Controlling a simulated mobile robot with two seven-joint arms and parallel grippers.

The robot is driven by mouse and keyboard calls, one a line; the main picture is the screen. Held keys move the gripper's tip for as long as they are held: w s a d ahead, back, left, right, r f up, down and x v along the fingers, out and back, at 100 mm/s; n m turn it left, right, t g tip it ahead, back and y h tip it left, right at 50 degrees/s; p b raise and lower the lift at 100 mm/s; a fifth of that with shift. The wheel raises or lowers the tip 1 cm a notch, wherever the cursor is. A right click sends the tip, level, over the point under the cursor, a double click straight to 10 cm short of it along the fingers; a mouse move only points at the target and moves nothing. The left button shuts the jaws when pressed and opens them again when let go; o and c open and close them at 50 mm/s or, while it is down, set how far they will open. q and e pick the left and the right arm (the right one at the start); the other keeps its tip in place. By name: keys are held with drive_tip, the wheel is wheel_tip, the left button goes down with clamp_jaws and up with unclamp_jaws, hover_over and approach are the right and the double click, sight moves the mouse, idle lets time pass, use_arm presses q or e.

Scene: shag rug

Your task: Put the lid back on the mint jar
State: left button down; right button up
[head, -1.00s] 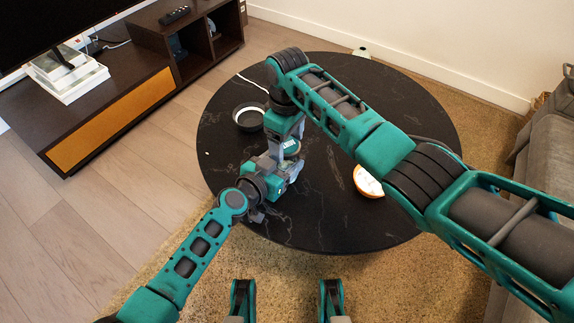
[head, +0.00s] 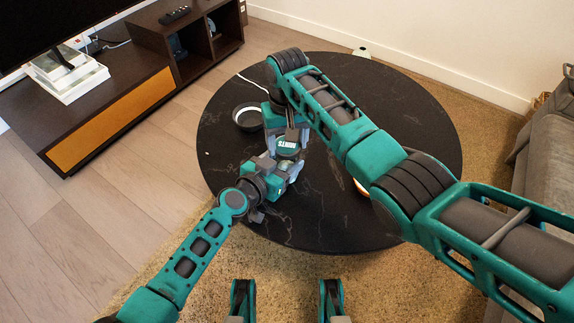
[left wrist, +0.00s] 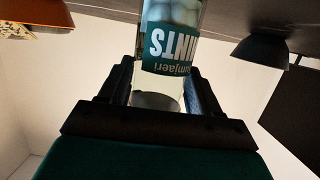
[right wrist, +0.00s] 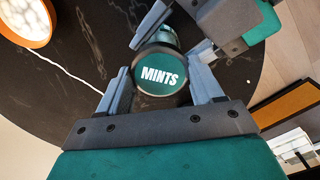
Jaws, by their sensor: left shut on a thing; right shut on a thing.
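The mint jar (left wrist: 165,98) is a clear jar with a green label and pale mints, upside down in the left wrist view. My left gripper (left wrist: 158,82) is shut around it; the jar's lower part shows in the head view (head: 287,165). The dark green round lid (right wrist: 160,76) with white "MINTS" lettering is between the fingers of my right gripper (right wrist: 168,82), which is shut on it. In the head view the lid (head: 287,144) is at the jar's top. Whether it touches the jar's rim is hidden.
All this is over a round black marble-patterned table (head: 330,215). A dark bowl (head: 248,117) stands behind the grippers to the left. An orange-rimmed white round object (right wrist: 25,18) lies to the right, mostly behind my right arm. The table's front is clear.

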drive_tip(key=o, duration=1.3)
drive_tip(key=shift+c, duration=0.2)
wheel_tip(320, 180, up, 12)
use_arm(q)
drive_tip(key=shift+c, duration=0.7)
unclamp_jaws()
